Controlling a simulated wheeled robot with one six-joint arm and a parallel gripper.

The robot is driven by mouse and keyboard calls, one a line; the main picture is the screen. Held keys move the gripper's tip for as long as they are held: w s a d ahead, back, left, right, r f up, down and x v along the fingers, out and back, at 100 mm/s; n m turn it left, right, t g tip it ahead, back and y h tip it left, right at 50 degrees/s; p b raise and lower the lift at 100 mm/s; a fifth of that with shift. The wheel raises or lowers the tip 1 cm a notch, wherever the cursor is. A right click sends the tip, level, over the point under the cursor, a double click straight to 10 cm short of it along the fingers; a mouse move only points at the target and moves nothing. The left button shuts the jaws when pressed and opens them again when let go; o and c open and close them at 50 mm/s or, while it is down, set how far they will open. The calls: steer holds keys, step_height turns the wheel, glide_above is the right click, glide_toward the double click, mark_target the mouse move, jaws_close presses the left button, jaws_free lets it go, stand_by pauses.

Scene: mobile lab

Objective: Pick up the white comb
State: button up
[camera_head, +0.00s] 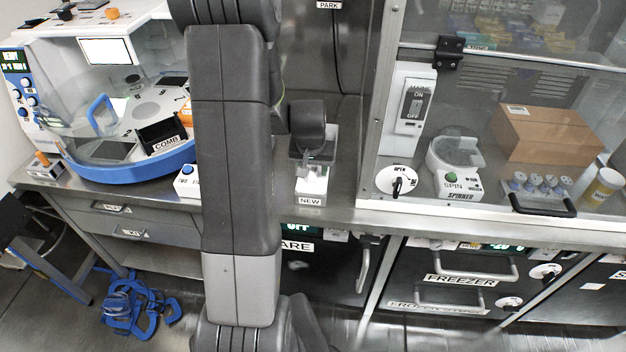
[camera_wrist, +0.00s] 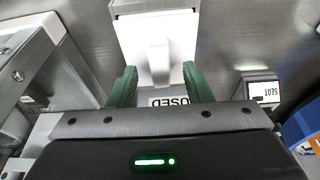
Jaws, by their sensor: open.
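My gripper (camera_wrist: 160,82) is open, with its two green fingers apart on either side of a white block (camera_wrist: 184,38) that has a raised white tab. I cannot tell whether this white piece is the comb or part of a holder, nor whether the fingers touch it. A label reading USED shows just below it. In the head view my gripper (camera_head: 312,165) is above a small white-topped stand (camera_head: 312,183) labelled NEW on the counter. A black holder labelled COMB (camera_head: 162,136) sits inside the clear-covered machine at left. No comb is clearly recognisable in the head view.
A blue-rimmed machine (camera_head: 135,170) stands left. A small unit labelled SEAT (camera_wrist: 262,91) is right of my gripper in the wrist view. A glass-fronted cabinet (camera_head: 470,110) stands right, holding a spinner (camera_head: 455,180) and a cardboard box (camera_head: 545,135). A freezer (camera_head: 470,262) is below the counter.

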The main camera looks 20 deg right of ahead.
steer(key=shift+w+f, duration=0.15)
steer(key=shift+f, duration=0.4)
steer(key=shift+c, duration=0.4)
jaws_close()
